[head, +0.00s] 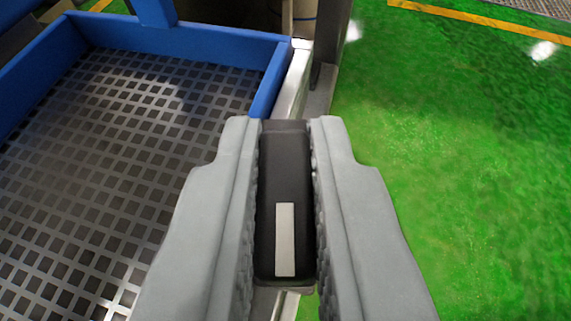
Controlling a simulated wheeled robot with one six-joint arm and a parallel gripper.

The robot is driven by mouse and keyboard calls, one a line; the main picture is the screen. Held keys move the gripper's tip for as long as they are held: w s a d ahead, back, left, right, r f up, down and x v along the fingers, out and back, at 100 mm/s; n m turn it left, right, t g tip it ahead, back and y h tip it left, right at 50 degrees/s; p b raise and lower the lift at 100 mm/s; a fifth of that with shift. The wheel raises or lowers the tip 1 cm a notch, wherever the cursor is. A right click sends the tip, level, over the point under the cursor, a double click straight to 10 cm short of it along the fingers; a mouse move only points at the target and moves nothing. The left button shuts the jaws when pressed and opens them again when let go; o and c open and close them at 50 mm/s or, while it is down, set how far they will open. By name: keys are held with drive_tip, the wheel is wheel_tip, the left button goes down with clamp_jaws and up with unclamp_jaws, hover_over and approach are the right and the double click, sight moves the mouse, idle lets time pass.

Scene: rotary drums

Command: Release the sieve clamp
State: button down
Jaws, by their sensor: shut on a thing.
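My gripper (285,150) is in the middle of the head view, with its two grey fingers shut on a black handle that bears a light strip, which looks like the sieve clamp (284,175). The fingers press on its left and right sides. The clamp sits at the metal edge of the sieve (150,128), a dark perforated plate in a blue frame at the left. The lower end of the clamp and its mount are mostly hidden by the handle and fingers.
The blue frame (190,39) stands up along the back and sides of the sieve. A metal rail (293,82) runs along its right side, with a grey post (333,30) behind. The green floor (470,170) at the right is open, with a yellow line (480,20) farther back.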

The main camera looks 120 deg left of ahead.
drive_tip(key=shift+m+t+y, duration=0.7)
drive_tip(key=shift+m+t, duration=0.9)
drive_tip(key=shift+t, duration=0.2)
drive_tip(key=c, duration=1.4)
unclamp_jaws()
drive_tip(key=shift+c, duration=0.2)
drive_tip(key=shift+d, duration=0.15)
drive_tip(key=v, duration=1.7)
drive_tip(key=shift+r, duration=0.1)
